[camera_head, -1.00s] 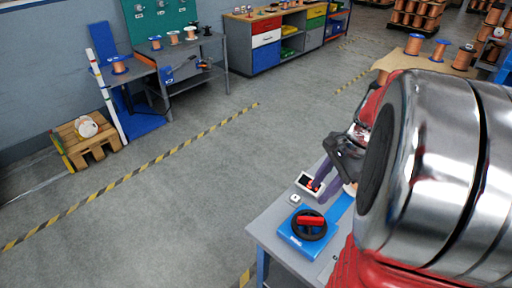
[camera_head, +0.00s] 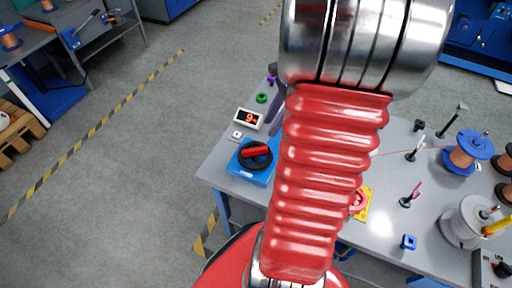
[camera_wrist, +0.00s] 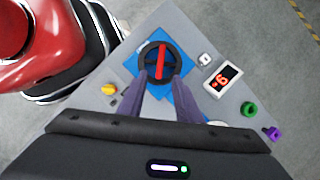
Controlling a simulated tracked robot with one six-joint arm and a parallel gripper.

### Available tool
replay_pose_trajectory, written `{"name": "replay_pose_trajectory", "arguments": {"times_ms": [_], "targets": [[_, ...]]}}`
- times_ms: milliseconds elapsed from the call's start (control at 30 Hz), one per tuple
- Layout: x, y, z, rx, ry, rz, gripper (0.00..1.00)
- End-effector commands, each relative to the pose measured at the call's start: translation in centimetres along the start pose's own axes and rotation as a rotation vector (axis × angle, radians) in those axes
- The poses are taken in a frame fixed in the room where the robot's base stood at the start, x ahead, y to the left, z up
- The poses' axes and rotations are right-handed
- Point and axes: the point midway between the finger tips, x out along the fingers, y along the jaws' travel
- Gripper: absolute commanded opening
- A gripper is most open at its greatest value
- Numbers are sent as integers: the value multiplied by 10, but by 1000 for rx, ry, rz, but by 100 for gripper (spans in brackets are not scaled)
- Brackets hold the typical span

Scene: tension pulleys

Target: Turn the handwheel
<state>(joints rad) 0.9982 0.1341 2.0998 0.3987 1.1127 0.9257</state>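The handwheel (camera_head: 256,155) is a black wheel with a red bar across it, on a blue base (camera_head: 252,174) near the left end of the grey table. In the wrist view the handwheel (camera_wrist: 160,62) lies just ahead of my gripper (camera_wrist: 160,80). Its two purple fingers are spread apart with nothing held between them. Their tips overlap the near part of the rim in that view; I cannot tell whether they touch it. In the head view my arm hides most of the gripper, and a purple finger shows beside the display.
A white-framed display (camera_head: 248,119) with red digits stands behind the handwheel, beside a small white button box (camera_head: 237,134). A green ring (camera_head: 262,98) is farther back. Spools, including a blue-flanged copper one (camera_head: 468,152), and small posts occupy the table's right side. Open floor lies left.

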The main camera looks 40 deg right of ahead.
Motion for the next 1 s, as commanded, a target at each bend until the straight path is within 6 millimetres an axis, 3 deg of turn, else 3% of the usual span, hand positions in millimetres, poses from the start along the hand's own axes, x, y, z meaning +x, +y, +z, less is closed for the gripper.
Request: {"name": "replay_pose_trajectory", "arguments": {"times_ms": [633,800,1000], "targets": [[99,1,0,0,-1,3,31],[115,0,0,-1,0,2,31],[119,0,0,-1,1,-1,31]]}}
